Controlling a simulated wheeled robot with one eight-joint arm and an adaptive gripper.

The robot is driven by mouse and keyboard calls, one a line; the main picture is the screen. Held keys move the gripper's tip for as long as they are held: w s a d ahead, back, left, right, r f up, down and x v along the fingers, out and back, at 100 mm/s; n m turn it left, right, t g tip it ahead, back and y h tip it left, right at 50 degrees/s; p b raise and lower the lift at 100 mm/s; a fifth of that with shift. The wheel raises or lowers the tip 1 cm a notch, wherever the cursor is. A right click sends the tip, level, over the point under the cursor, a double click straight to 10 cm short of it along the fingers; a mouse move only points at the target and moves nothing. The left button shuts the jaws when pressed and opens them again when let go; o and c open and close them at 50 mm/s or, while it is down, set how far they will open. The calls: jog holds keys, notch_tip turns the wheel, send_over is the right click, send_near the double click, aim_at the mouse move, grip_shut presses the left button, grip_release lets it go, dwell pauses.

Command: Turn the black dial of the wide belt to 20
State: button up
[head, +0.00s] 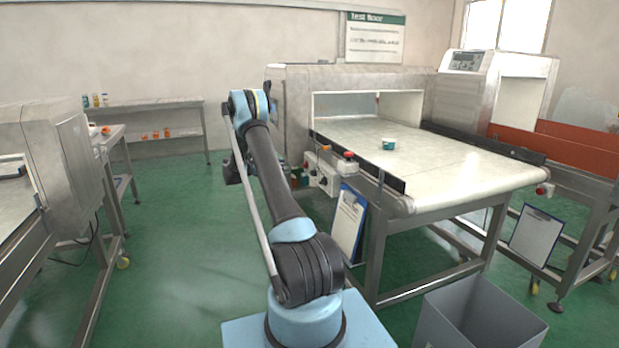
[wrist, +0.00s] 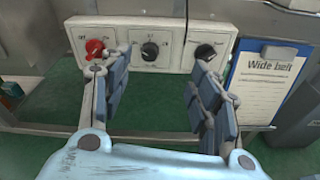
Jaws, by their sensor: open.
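The wide belt (head: 455,172) is the broad pale conveyor running through the detector tunnel in the head view. Its control panel (wrist: 125,63) shows in the wrist view, and the box (head: 324,178) is on the belt's near left side in the head view. The black dial (wrist: 150,50) is in the panel's middle, with small scale marks too blurred to read. A red knob (wrist: 95,48) is to its left and a small black knob (wrist: 205,52) to its right. My gripper (wrist: 162,82) is open and empty, its fingers apart below and either side of the black dial, not visibly touching it.
A clipboard marked "Wide belt" (wrist: 268,85) hangs right of the panel. A red button (head: 348,155) stands on the belt's side. A small teal-and-white tub (head: 389,144) sits on the belt. A grey bin (head: 478,312) is at front right. Green floor is open at left.

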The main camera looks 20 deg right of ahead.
jog(key=n+h, duration=0.1)
jog(key=h, duration=0.1)
send_near(311, 173)
jog(key=d, duration=0.9)
jog(key=shift+w+d, duration=0.2)
jog(key=shift+d, duration=0.05)
jog(key=c, duration=1.1)
